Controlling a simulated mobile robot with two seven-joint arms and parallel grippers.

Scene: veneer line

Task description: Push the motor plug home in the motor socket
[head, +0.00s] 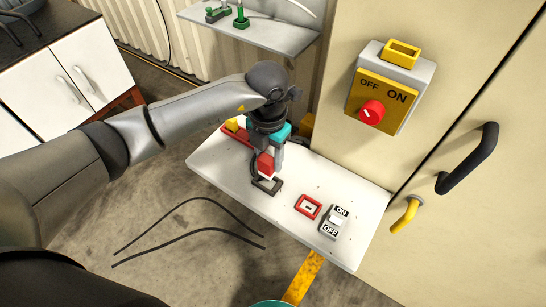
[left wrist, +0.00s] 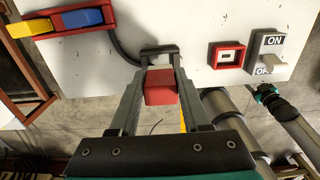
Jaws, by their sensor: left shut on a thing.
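My left gripper (head: 267,158) is shut on a red plug (head: 265,164), over the white shelf. In the left wrist view the plug (left wrist: 160,88) sits between the two fingers. A dark frame (head: 268,186) lies on the shelf just under the plug; I cannot tell whether they touch. A red-framed socket (head: 308,207) with a pale middle and a dark slot lies apart to the right, empty; it also shows in the left wrist view (left wrist: 228,55). No label shows which is the motor socket. Part of my right arm shows in the left wrist view; its fingers are not clear.
An ON/OFF switch (head: 334,222) stands right of the red-framed socket. A red rack with yellow and blue blocks (left wrist: 62,22) lies at the shelf's far end, with a dark cable near it. A yellow box with a red knob (head: 372,112) is on the cabinet.

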